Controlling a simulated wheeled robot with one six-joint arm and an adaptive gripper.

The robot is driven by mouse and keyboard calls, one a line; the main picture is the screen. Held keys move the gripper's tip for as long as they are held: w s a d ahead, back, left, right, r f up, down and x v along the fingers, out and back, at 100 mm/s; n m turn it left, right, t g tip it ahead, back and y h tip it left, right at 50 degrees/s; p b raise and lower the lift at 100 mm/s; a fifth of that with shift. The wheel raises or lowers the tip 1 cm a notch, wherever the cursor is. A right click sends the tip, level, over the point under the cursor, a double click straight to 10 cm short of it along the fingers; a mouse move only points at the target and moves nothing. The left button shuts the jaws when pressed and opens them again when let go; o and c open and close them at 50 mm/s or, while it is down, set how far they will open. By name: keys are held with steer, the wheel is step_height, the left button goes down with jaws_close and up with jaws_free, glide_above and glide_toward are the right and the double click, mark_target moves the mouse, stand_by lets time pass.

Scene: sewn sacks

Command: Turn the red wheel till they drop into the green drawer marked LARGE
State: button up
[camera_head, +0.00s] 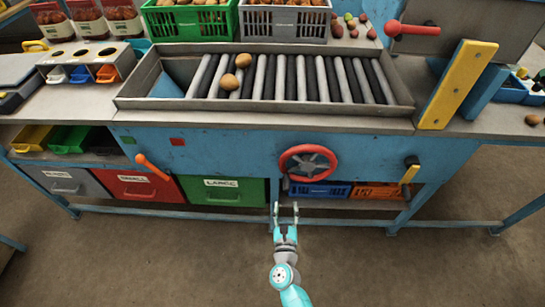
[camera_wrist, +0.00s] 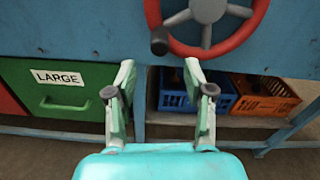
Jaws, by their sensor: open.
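The red wheel (camera_head: 308,163) with grey spokes is mounted on the blue front panel, and it also shows at the top of the wrist view (camera_wrist: 207,22). A dark knob (camera_wrist: 160,42) sits at its lower left rim. My gripper (camera_head: 285,206) is open and empty, below and a little left of the wheel, apart from it. The green drawer (camera_head: 224,191) marked LARGE is shut, left of my gripper, and shows in the wrist view (camera_wrist: 60,92). Two round brown potato-like items (camera_head: 235,72) lie on the roller bed (camera_head: 290,78) at its left side.
A red drawer (camera_head: 138,186) and a grey drawer (camera_head: 62,183) stand left of the green one. A blue crate (camera_head: 320,190) and an orange crate (camera_head: 375,191) sit under the wheel. An orange lever (camera_head: 153,167) sticks out at left. The floor in front is clear.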

mark_target(286, 174)
steer(key=w, duration=1)
steer(key=shift+w, duration=0.4)
jaws_close()
